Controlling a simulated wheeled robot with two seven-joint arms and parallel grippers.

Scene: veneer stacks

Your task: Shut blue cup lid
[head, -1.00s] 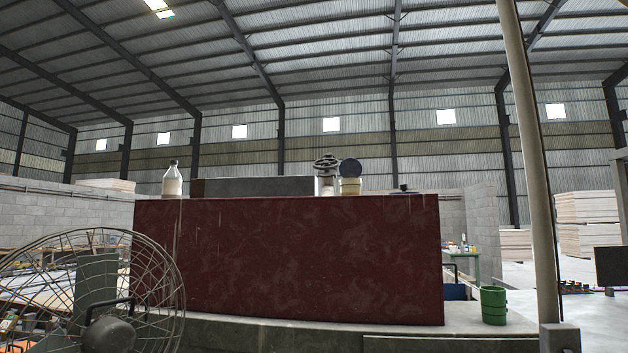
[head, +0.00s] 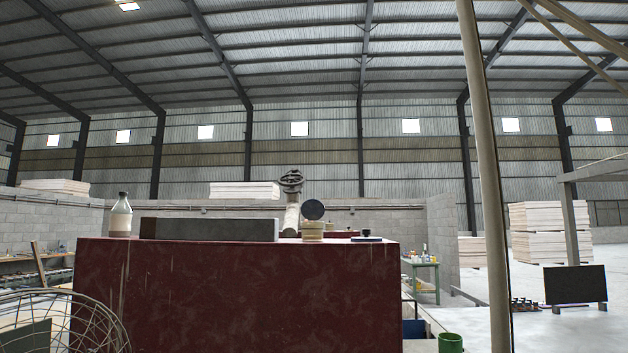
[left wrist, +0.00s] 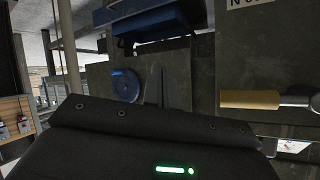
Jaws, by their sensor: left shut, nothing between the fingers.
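A dark blue round lid (head: 313,210) stands open, roughly upright, above a small cream cup (head: 313,230). The cup sits on top of the large dark red block (head: 240,295), towards its right half. Neither gripper shows in the head view. My right gripper is not in view.
On the red block stand a bottle (head: 121,217), a long grey block (head: 209,229) and a small dark-knobbed item (head: 366,236). A wire fan cage (head: 60,322) is at lower left. A green cup (head: 450,343) is at lower right. A pale pole (head: 483,150) rises on the right.

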